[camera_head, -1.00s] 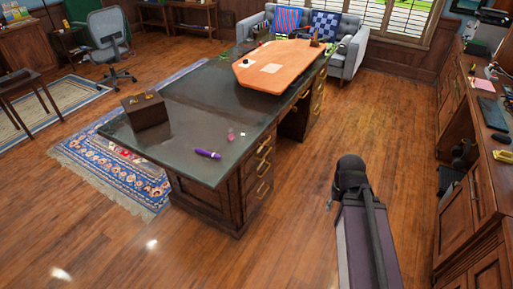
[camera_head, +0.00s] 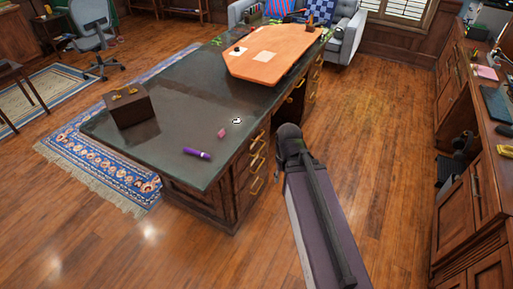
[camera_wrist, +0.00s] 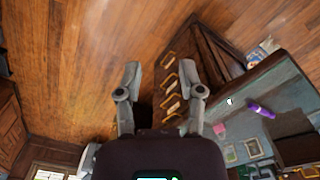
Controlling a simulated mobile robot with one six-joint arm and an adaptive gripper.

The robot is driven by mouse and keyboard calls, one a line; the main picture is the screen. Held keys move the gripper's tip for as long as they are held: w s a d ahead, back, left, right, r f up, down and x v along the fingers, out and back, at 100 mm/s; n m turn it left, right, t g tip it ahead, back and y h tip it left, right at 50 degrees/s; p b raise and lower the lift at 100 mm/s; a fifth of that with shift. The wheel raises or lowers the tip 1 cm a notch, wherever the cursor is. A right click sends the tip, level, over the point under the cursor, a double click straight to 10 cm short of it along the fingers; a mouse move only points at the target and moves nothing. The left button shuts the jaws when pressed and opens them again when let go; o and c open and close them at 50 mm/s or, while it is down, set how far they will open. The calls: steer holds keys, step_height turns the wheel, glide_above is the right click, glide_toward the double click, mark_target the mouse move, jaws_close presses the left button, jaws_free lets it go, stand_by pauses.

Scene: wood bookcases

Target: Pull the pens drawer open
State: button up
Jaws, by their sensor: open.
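The wooden desk (camera_head: 205,200) has a stack of drawers (camera_head: 252,180) with brass handles on its right-hand side. The drawers look shut. I cannot read any label, so I cannot tell which is the pens drawer. In the wrist view the brass handles (camera_wrist: 170,83) run in a row between my fingers, nearer the right one, with small pale patches by them. My gripper (camera_wrist: 158,70) is open and empty, its fingers spread apart in front of the drawer fronts. In the head view my arm reaches to the desk's drawer side and hides the gripper.
On the dark desk top are a purple marker (camera_head: 197,153), a pink block (camera_head: 221,133), a wooden box (camera_head: 130,107) and an orange board (camera_head: 272,57). A wooden cabinet (camera_head: 455,215) stands at right. The wood floor (camera_head: 375,130) between is clear.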

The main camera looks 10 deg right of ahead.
steer(key=shift+s, duration=0.1)
stand_by(0.3)
steer(key=w+a+f+m+t+y+b, duration=0.3)
steer(key=w+f+t+y+b, duration=0.3)
steer(key=w+f+b, duration=1.55)
steer(key=w+d+f+m+t+y+b, duration=0.1)
steer(key=w+d+f+m+t+b, duration=0.2)
steer(key=b, duration=0.9)
steer(key=w+d+f+m+t+y+b, duration=0.1)
steer(key=w+d+f+m+t+b, duration=0.3)
steer(key=w+b, duration=0.6)
steer(key=shift+d+f+m+t+b, duration=0.3)
steer(key=shift+d+f+m+b, duration=0.1)
steer(key=shift+d+f+b, duration=0.7)
steer(key=shift+w+d+r, duration=0.1)
steer(key=shift+r, duration=0.1)
